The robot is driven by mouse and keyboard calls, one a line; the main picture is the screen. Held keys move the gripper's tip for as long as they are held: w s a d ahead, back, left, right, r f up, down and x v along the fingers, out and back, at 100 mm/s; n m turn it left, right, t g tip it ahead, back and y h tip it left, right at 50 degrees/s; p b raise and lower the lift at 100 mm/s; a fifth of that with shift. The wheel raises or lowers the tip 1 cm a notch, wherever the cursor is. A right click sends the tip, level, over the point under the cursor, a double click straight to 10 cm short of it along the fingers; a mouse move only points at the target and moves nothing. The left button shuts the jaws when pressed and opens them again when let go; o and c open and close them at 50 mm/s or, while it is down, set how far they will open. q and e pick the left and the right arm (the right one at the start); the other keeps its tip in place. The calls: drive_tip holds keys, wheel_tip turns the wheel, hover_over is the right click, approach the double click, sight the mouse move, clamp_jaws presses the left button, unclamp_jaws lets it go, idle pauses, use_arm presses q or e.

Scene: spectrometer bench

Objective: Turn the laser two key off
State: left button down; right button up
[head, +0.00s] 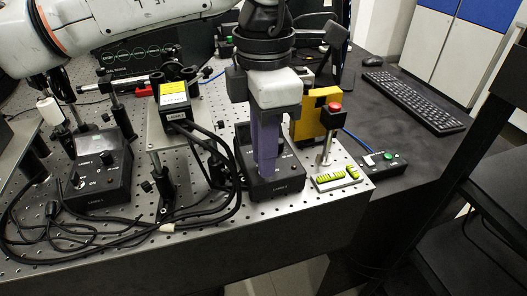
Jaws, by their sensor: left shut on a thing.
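The laser two control box (284,186) is a small black unit near the front right corner of the perforated metal bench. My left gripper (266,172) comes down from above, with its purple fingers over the box's sloped top face. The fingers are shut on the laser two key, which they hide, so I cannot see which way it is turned. My right gripper is not in the head view.
A similar laser one box (98,180) stands at the left among loose black cables. A yellow block (312,115) and a red-topped post (334,112) stand close right of the gripper. A keyboard (418,100) lies at the back right.

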use_arm(q)
drive_tip(key=shift+r, duration=0.1)
idle(0.3)
drive_tip(key=c, duration=1.6)
unclamp_jaws()
drive_tip(key=shift+c, duration=0.2)
wheel_tip(320, 180, up, 10)
drive_tip(key=shift+p, duration=0.4)
drive_tip(key=shift+r, duration=0.1)
